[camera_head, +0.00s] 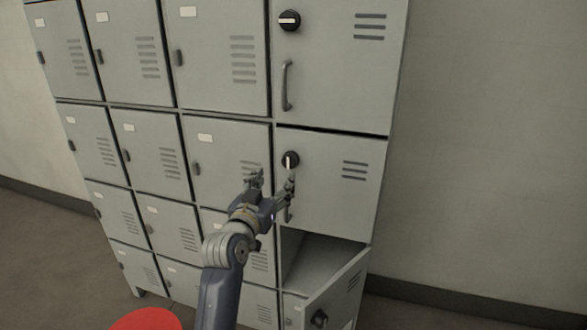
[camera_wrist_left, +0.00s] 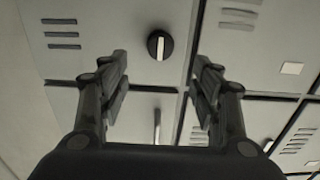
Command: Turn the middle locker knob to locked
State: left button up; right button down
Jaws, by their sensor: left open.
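The middle locker door (camera_head: 329,190) in the right column is closed. Its round black knob (camera_head: 290,160) has a white pointer bar standing upright. In the left wrist view the knob (camera_wrist_left: 160,46) is beyond the fingertips, and its bar also runs vertically. My left gripper (camera_head: 272,181) is in front of this door, just below and left of the knob in the head view. It is open and empty, its fingers apart and not visibly touching the knob. The gripper partly hides the door's handle (camera_head: 288,214). My right gripper is not in view.
The upper locker's knob (camera_head: 289,20) has a horizontal bar, above a long handle (camera_head: 287,85). The lower locker door (camera_head: 335,296) hangs open outward. Smaller closed lockers (camera_head: 137,55) fill the left. A red round object (camera_head: 147,319) is at the bottom edge.

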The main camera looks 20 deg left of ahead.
aim_at(288, 163)
pick_arm(q)
jog(key=w+p, duration=0.1)
jog(key=w, duration=0.9)
jog(key=shift+w+d+f, duration=0.1)
jog(key=shift+w+d, duration=0.05)
jog(key=shift+w, duration=0.15)
jog(key=c, duration=1.1)
